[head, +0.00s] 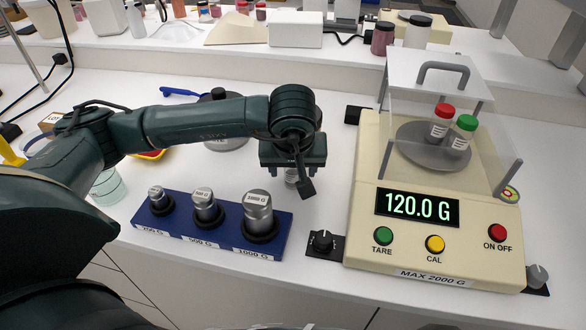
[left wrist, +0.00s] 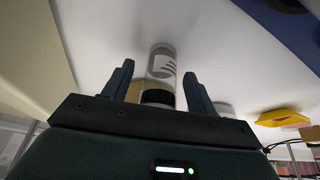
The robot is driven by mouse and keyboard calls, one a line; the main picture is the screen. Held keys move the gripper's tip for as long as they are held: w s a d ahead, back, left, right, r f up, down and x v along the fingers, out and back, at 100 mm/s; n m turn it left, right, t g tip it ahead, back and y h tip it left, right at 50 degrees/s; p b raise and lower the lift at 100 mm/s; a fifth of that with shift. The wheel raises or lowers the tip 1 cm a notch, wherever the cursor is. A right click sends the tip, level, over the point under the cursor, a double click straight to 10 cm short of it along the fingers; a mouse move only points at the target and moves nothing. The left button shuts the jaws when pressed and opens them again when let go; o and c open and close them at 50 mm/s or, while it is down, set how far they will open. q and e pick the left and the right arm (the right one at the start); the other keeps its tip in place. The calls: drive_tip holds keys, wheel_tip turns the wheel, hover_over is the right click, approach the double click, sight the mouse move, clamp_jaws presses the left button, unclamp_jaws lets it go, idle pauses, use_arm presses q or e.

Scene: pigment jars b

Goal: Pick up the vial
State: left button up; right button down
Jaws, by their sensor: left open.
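A clear vial with a pale printed label (left wrist: 162,66) and a black cap (left wrist: 158,97) shows in the left wrist view. My left gripper (left wrist: 158,72) is open, with one finger on each side of the vial in that view and gaps between. Whether the vial is fully between the fingers cannot be told. In the head view my left gripper (head: 303,183) points down over the bench, and only a small part of the vial (head: 291,175) shows under it. Two more vials, one red-capped (head: 440,122) and one green-capped (head: 461,133), stand on the scale's pan. My right gripper is not in view.
The beige scale (head: 360,215) reads 120.0 G and stands right of my gripper. A blue block (head: 184,238) with three metal weights lies in front, to the left. A grey pot (head: 226,140) is partly hidden behind my arm. A glass beaker (head: 108,186) stands at left.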

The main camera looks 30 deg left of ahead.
use_arm(q)
drive_tip(key=shift+c, duration=0.5)
drive_tip(key=c, duration=1)
